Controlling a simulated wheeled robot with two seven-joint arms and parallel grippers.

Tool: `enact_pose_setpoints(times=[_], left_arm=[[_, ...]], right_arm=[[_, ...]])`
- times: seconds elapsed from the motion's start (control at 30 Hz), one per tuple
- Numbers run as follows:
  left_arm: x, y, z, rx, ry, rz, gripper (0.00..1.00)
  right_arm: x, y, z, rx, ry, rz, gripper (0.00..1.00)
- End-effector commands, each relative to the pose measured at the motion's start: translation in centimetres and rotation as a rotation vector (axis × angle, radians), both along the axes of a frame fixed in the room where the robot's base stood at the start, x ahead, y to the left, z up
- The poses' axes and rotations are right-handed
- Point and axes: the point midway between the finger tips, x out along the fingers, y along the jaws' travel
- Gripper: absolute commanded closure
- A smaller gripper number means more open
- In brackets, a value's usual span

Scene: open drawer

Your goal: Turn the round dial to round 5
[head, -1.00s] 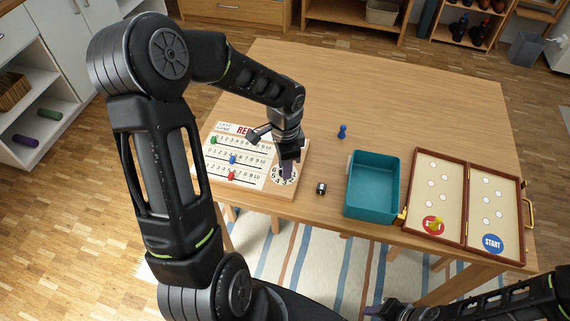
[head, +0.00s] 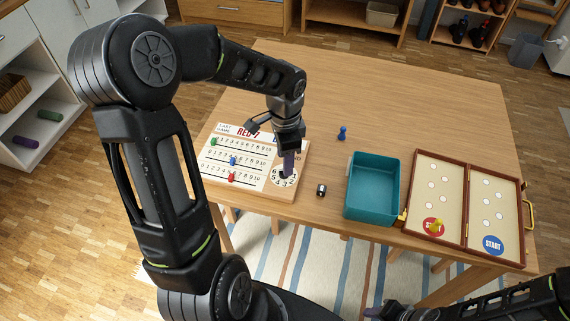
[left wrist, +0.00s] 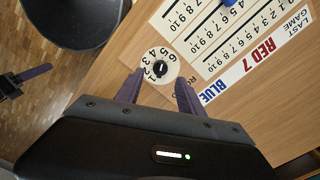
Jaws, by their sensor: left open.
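The round white dial (head: 279,182) with numbers around its edge sits at the right front corner of the score board (head: 250,188). In the left wrist view, the dial (left wrist: 151,73) has a small black knob at its centre; where its marker points is too small to tell. My left gripper (head: 288,166) is open with fingers downward over the dial. In the left wrist view, its purple fingers (left wrist: 158,80) lie either side of the dial, apart from the knob. My right gripper (head: 384,311) is low at the bottom edge, only partly in view.
The board carries green, blue and red sliders. Right of it are a small black-and-white object (head: 321,190), a blue pawn (head: 342,133), a teal bin (head: 372,214) and an open game case (head: 467,170). The table's back (head: 370,85) is clear.

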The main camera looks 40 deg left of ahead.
Motion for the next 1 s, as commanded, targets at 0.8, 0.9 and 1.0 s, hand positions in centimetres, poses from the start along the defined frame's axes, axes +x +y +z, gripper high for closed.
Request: enact_pose_setpoints(times=[0.8,0.9,1.0], left_arm=[[0.0,0.0,3.8,0.000,0.000,0.000,0.55],[0.0,0.0,3.8,0.000,0.000,0.000,0.55],[0.0,0.0,3.8,0.000,0.000,0.000,0.55]], right_arm=[[0.0,0.0,-0.1,0.000,0.000,0.000,0.64],[0.0,0.0,-0.1,0.000,0.000,0.000,0.64],[0.0,0.0,-0.1,0.000,0.000,0.000,0.64]])
